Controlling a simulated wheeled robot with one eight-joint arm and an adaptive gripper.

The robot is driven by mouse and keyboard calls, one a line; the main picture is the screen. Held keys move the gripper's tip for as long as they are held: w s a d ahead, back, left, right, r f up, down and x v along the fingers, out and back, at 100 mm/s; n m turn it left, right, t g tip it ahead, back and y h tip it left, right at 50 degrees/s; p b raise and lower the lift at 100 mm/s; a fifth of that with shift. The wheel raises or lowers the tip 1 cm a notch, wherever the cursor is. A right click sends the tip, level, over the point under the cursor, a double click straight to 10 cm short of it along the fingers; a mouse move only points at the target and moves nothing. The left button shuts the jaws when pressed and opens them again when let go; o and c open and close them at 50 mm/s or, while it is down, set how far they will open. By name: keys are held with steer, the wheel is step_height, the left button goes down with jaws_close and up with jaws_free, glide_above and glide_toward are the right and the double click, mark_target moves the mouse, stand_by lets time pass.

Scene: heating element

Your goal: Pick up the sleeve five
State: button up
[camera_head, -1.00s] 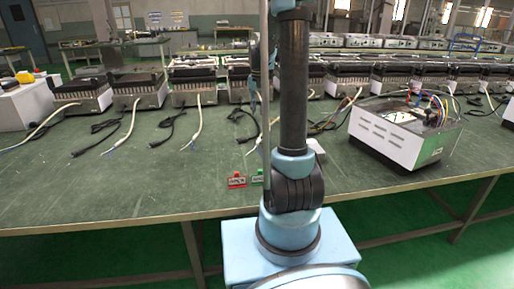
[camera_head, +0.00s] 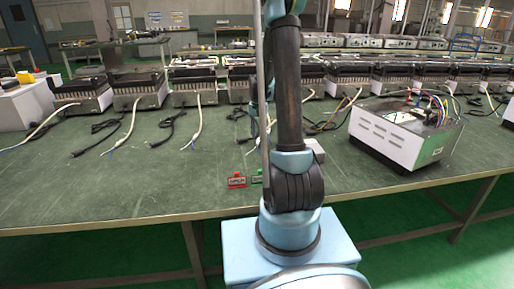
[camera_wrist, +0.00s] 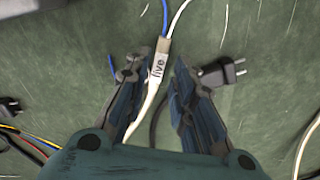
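The sleeve (camera_wrist: 158,66) is a pale tube on a white wire in the wrist view, with dark lettering that looks like "five" or "live". A blue wire and a white wire leave its upper end. My gripper (camera_wrist: 157,76) is open, with one finger on each side of the sleeve. The sleeve shows in the gap, apart from the right finger and close to the left one. I cannot tell how far above it the fingertips are. In the head view my arm hides this area.
A black plug (camera_wrist: 222,72) lies right of the right finger. A white-sided unit with open wiring (camera_head: 404,134) stands on the green bench (camera_head: 100,190) at right. A red tag (camera_head: 236,181) and a green tag (camera_head: 257,178) stand near the front edge. The bench's left front is clear.

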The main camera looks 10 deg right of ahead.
mark_target(258, 142)
steer(key=shift+s+f, duration=0.15)
steer(key=shift+f, duration=1.95)
jaws_close()
steer(key=shift+r, duration=0.15)
